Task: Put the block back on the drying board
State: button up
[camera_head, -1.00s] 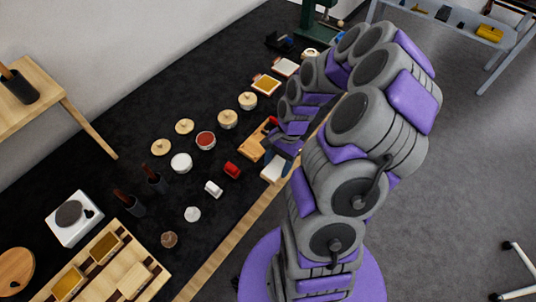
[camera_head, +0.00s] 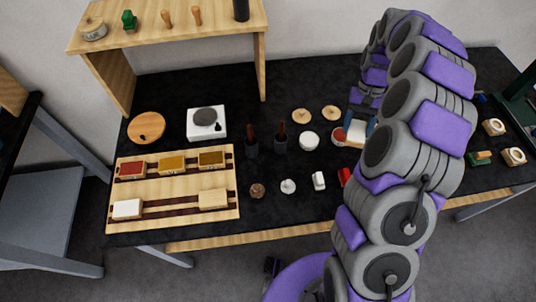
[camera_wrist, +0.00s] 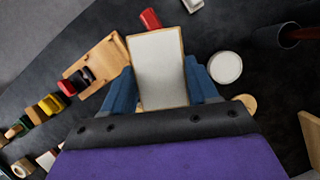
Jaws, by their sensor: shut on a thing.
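My gripper (camera_wrist: 160,88) is shut on a block (camera_wrist: 157,62) with a white face and a thin wooden rim, held between its blue fingers. In the head view the held block (camera_head: 355,131) is raised over the black table near a red-topped round pot, and my arm partly hides the gripper. The drying board (camera_head: 185,185) lies at the left of the table. Its back row carries a red block (camera_head: 132,169) and two yellow blocks (camera_head: 172,164). Its front row carries a white block (camera_head: 127,209) at left and a plain wooden block (camera_head: 213,199) at right, with a bare gap between.
Between board and gripper stand two dark cups with handles (camera_head: 280,143), a white pot (camera_head: 308,140) and small items (camera_head: 288,186). A wooden shelf (camera_head: 165,38) rises at the back left.

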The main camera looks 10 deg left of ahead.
aim_at(159, 186)
jog(key=k+j, duration=0.15)
jog(key=j, duration=0.25)
jog(key=k+j, duration=0.1)
jog(key=j, duration=0.35)
jog(key=k+j, duration=0.15)
jog(key=j, duration=0.25)
jog(key=k+j, duration=0.15)
jog(key=j, duration=0.25)
jog(key=k+j, duration=0.1)
jog(key=j, duration=0.35)
jog(key=k+j, duration=0.15)
jog(key=j, duration=0.25)
jog(key=u, duration=0.05)
